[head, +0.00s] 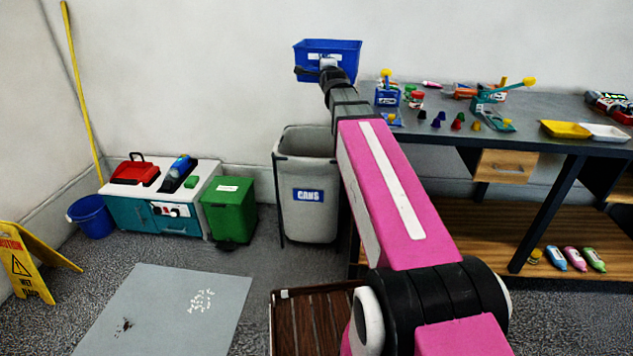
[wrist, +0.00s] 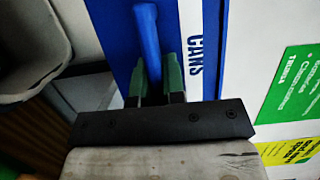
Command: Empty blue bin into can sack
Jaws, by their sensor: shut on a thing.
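The blue bin (head: 345,46) is raised against the back wall, above and slightly right of the can sack, and looks roughly upright. Its contents cannot be made out. My gripper (head: 328,68) is shut on the bin's near side. In the wrist view, the green fingertips of my gripper (wrist: 157,72) close around a blue bar of the bin (wrist: 185,20), beside a white label reading CANS. The can sack (head: 310,225) is a grey, open-topped sack in a dark frame, with a blue CANS label on its front. The bottom of its inside is hidden.
A workbench (head: 500,160) with small toys and trays stands right of the sack. A green bin (head: 229,215) and a white-topped cabinet (head: 150,205) stand left. A wooden slatted thing (head: 315,320) is in front. A yellow caution sign (head: 30,262) stands far left.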

